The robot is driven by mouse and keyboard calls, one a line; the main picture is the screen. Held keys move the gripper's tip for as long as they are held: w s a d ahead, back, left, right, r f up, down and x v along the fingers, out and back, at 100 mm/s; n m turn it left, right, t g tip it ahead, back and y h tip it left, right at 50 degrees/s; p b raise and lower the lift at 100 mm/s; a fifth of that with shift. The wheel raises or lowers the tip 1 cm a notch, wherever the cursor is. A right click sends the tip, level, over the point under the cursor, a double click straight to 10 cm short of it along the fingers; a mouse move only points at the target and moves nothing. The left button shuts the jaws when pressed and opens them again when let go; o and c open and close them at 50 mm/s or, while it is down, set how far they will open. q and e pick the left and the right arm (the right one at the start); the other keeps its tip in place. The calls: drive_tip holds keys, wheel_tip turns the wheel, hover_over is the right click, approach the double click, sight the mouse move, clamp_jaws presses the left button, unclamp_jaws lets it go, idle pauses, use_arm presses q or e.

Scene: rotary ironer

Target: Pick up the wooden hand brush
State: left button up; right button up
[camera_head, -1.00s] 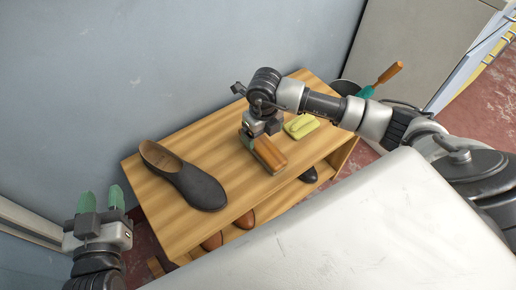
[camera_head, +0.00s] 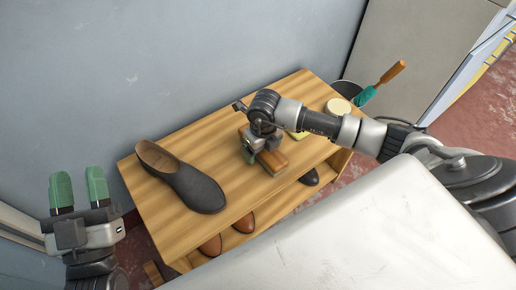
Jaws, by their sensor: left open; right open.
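The wooden hand brush (camera_head: 273,163) lies on the wooden shelf top (camera_head: 225,132), near the middle of its front half. Only its brown wooden part shows; the rest is hidden under my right gripper. My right gripper (camera_head: 260,158) points down right at the brush, and its fingers are mostly hidden. I cannot tell whether they touch the brush. My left gripper (camera_head: 79,188), with green finger pads, is open and empty, off the shelf's left end and away from the brush.
A dark grey shoe (camera_head: 182,178) lies on the shelf top, left of the brush. A yellow cloth (camera_head: 299,135) is partly hidden behind my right arm. A round cream-topped container (camera_head: 338,107) stands at the right end. Brown shoes (camera_head: 243,222) sit below. A wall (camera_head: 170,60) runs behind.

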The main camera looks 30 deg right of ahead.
drive_tip(key=shift+c, duration=2)
drive_tip(key=c, duration=0.7)
use_arm(q)
drive_tip(key=shift+a+f+n, duration=0.15)
drive_tip(key=shift+a+n, duration=0.15)
drive_tip(key=shift+a, duration=0.7)
use_arm(e)
drive_tip(key=shift+r, duration=0.15)
